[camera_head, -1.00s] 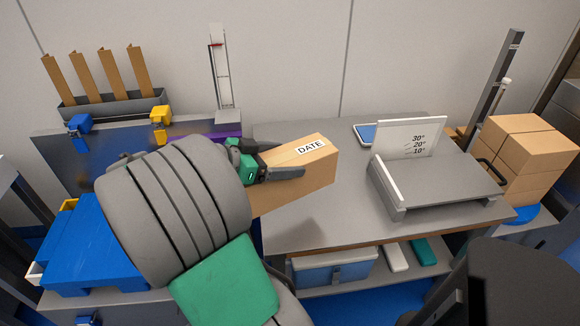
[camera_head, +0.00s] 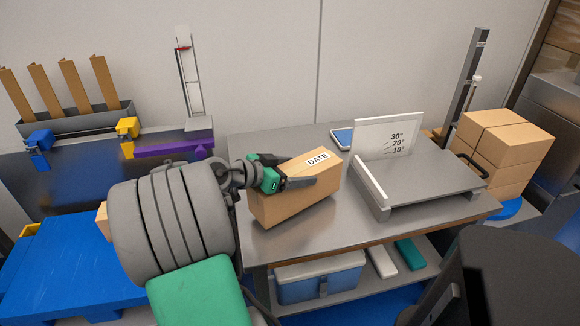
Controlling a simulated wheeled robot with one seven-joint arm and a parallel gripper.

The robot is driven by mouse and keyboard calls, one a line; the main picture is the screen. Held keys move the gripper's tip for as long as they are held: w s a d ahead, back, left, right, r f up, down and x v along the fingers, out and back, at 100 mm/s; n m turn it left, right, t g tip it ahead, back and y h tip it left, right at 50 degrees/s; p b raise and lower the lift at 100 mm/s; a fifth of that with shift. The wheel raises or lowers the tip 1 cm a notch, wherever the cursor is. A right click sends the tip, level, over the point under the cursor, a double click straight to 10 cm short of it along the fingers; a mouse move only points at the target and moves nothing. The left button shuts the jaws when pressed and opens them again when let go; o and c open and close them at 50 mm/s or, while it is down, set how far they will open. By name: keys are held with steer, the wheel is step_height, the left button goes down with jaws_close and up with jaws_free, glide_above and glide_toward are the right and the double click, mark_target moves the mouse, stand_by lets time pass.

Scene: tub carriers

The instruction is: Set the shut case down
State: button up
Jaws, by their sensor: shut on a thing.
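The shut case is a tan cardboard box (camera_head: 294,207) with a white "DATE" label on its top. It is at the left part of the grey metal table (camera_head: 259,245), roughly upright, its lower edge at or very close to the tabletop; I cannot tell whether it touches. My gripper (camera_head: 291,173), with dark fingers and green parts, is shut on the box near its top, reaching in from the left.
A grey tilted stand (camera_head: 430,183) with an angle-marked plate (camera_head: 388,137) is right of the box. A blue tablet (camera_head: 342,137) lies behind. Stacked cartons (camera_head: 503,145) stand at the right. A blue and white cooler (camera_head: 318,278) is on the shelf below. Some tabletop between box and stand is bare.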

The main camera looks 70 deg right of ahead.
steer(key=shift+f, duration=0.9)
steer(key=shift+f, duration=0.1)
steer(key=o, duration=1.6)
steer(key=shift+f+b, duration=0.25)
steer(key=shift+b, duration=0.05)
steer(key=o, duration=0.4)
steer(key=shift+r, duration=0.1)
steer(key=shift+r+p, duration=0.2)
steer(key=shift+p, duration=0.1)
steer(key=p+v, duration=0.1)
steer(key=v, duration=1.1)
steer(key=shift+a, duration=0.1)
